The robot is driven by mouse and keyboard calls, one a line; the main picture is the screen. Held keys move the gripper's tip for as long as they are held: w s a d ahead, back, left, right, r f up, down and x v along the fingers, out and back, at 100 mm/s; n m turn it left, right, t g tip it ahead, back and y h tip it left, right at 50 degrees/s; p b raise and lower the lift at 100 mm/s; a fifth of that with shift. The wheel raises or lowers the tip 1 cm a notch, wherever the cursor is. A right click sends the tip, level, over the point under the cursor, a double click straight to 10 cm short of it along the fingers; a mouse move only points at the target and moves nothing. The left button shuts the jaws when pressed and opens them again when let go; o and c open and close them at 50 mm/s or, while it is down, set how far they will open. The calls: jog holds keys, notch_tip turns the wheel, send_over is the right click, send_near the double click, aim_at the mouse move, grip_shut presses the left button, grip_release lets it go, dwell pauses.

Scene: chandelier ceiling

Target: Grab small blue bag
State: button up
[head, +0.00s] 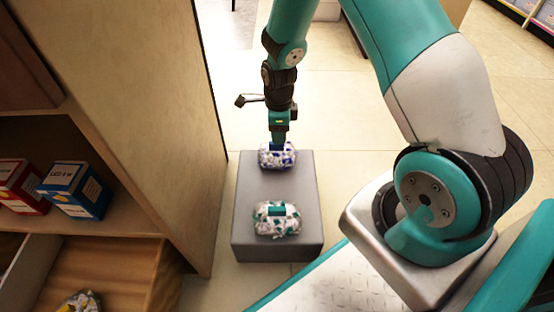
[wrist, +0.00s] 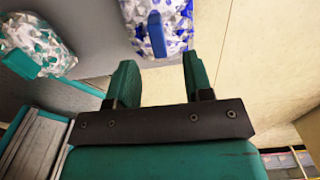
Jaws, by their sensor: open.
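The small blue bag (head: 278,156) is white with blue patches and a blue handle. It sits on the far part of a grey box (head: 245,205). In the wrist view, the blue bag (wrist: 177,30) shows at the top, just beyond my open fingers. My gripper (wrist: 158,70) is open with nothing between its fingertips. In the head view, my gripper (head: 279,140) points down at the blue bag from directly above; the gap to it is hard to judge there. The fingers themselves are small and partly hidden in that view.
A similar bag with green patches (head: 277,219) and a green handle sits on the near part of the grey box. A wooden shelf (head: 190,120) with red and blue cartons (head: 76,188) stands close on the left. Tiled floor (head: 335,105) is clear behind the box.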

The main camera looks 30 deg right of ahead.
aim_at(278, 152)
jog(key=f+b, duration=0.4)
jog(key=f, duration=0.1)
jog(key=shift+a+f+b, duration=0.15)
jog(key=shift+a+b, duration=0.05)
jog(key=shift+b, duration=0.2)
grip_shut()
